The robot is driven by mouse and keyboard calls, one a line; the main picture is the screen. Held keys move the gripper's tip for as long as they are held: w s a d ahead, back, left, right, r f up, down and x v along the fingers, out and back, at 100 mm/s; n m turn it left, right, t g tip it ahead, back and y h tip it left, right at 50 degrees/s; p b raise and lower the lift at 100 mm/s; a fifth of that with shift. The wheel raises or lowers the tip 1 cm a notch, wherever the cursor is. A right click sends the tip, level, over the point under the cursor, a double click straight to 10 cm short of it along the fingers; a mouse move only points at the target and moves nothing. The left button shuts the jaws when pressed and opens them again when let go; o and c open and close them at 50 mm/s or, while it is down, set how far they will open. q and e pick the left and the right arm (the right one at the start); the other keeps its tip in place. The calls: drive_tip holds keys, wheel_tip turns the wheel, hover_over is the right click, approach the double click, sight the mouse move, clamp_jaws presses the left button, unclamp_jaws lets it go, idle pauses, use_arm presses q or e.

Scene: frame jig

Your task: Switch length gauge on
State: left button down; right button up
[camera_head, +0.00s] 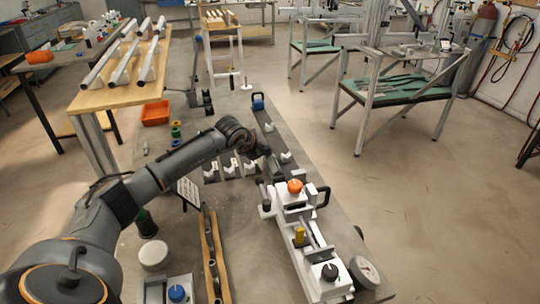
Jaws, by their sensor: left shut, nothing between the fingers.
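My left arm reaches in from the left over the workbench (245,270). My left gripper (272,172) is shut and empty, pointing down just behind a white jig (285,207) topped by an orange knob (295,186). The jig also carries a yellow part (299,236) and a black knob (330,271) at its near end. A round dial with a pale face (366,271) sits at the bench's right edge beside the jig. I cannot tell for sure which part is the length gauge, nor see its switch state. My right gripper is out of view.
A blue knob (176,293) on a pale box, a white round lid (153,256) and a wooden rail (213,262) lie left of the jig. An orange bin (155,113) stands farther back.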

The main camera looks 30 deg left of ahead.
use_arm(q)
drive_tip(key=shift+d+r, duration=0.1)
drive_tip(key=shift+r, duration=0.2)
drive_tip(key=shift+r+p, duration=1.45)
drive_tip(key=shift+r, duration=1.5)
